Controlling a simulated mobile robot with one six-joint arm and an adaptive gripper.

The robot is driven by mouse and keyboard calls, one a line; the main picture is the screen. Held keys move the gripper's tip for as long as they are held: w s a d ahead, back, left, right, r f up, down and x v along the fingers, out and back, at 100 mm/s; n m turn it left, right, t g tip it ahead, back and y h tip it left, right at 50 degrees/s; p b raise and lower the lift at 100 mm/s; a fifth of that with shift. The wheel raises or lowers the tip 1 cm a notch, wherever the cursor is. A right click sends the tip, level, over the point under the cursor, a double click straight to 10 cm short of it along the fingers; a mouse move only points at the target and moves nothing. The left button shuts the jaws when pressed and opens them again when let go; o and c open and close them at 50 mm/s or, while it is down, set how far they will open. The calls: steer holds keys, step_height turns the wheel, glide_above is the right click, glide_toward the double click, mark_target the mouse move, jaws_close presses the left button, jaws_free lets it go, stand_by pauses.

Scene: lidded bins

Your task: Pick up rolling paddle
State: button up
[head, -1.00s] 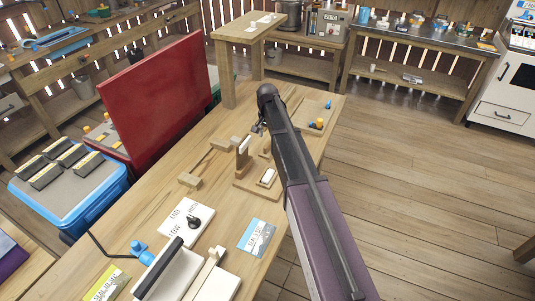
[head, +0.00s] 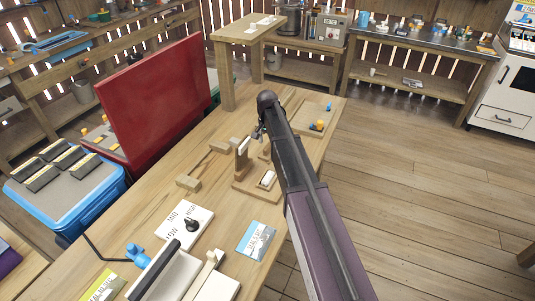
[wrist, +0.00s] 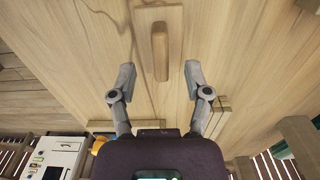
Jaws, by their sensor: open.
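In the wrist view, a flat pale wooden board with a long rounded handle (wrist: 160,52) lies ahead of my gripper; it looks like the rolling paddle. My gripper (wrist: 160,75) is open and empty, one finger to each side of the handle's lower end in the picture. No contact shows. In the head view, my gripper (head: 258,131) hangs over the workbench, its fingers partly hidden by my arm. A wooden piece with an upright part (head: 242,160) stands just below it; I cannot tell whether this is the same paddle.
The wooden workbench (head: 160,205) also carries a white labelled plate (head: 185,225), a blue-and-white card (head: 256,240) and small wooden blocks (head: 188,183). A red panel (head: 155,102) stands upright at left, near a blue bin (head: 72,213). Open floor (head: 420,220) lies at right.

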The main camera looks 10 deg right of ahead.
mark_target(268, 146)
steer(key=shift+w+f+b, duration=0.2)
steer(key=shift+f+b, duration=1.55)
steer(key=shift+f, duration=0.3)
jaws_close()
